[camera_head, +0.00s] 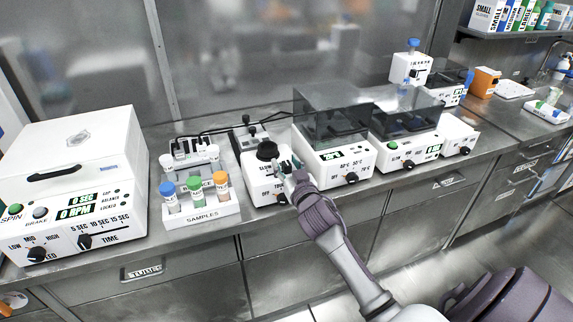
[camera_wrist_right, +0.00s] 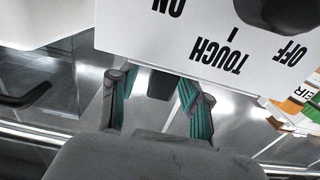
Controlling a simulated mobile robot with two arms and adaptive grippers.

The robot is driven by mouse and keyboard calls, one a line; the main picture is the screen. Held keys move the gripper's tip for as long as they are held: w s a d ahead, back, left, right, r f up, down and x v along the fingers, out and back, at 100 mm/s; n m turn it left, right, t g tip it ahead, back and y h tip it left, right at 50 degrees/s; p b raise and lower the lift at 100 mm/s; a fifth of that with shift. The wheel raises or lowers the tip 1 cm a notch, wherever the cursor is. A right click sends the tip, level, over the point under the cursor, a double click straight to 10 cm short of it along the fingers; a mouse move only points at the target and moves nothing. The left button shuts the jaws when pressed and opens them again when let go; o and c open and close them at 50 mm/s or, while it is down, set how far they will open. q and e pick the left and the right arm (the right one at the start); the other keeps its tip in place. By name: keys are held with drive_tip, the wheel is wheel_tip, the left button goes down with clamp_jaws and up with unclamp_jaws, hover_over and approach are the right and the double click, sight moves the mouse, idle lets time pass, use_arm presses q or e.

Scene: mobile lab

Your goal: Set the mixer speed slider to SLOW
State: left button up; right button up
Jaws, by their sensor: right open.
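The mixer (camera_head: 256,180) is a small white box with a black round cup (camera_head: 267,151) on top and a black dial (camera_head: 282,199) on its front. In the right wrist view its white front panel (camera_wrist_right: 215,25) shows upside down, with ON, TOUCH and OFF and part of the dial (camera_wrist_right: 280,10). My right gripper (camera_head: 285,167) is at the mixer's right front edge. In the wrist view its green-padded fingers (camera_wrist_right: 157,95) are apart, with a dark block between them beside the panel edge. I cannot tell if this block is the speed slider. My left gripper is not in view.
A white sample rack (camera_head: 203,217) with capped tubes stands left of the mixer, and a large centrifuge (camera_head: 75,160) is farther left. A heating unit with a dark clear lid (camera_head: 330,118) stands close on the right. Drawers (camera_head: 180,265) run below the bench edge.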

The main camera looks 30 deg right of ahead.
sight(267, 176)
clamp_jaws()
drive_tip(key=a, duration=0.2)
drive_tip(key=w+a, duration=0.1)
drive_tip(key=a, duration=0.2)
drive_tip(key=shift+w+a, duration=0.15)
drive_tip(key=shift+a, duration=0.05)
drive_tip(key=shift+d+f, duration=0.1)
drive_tip(key=shift+d, duration=0.05)
unclamp_jaws()
drive_tip(key=shift+a, duration=0.2)
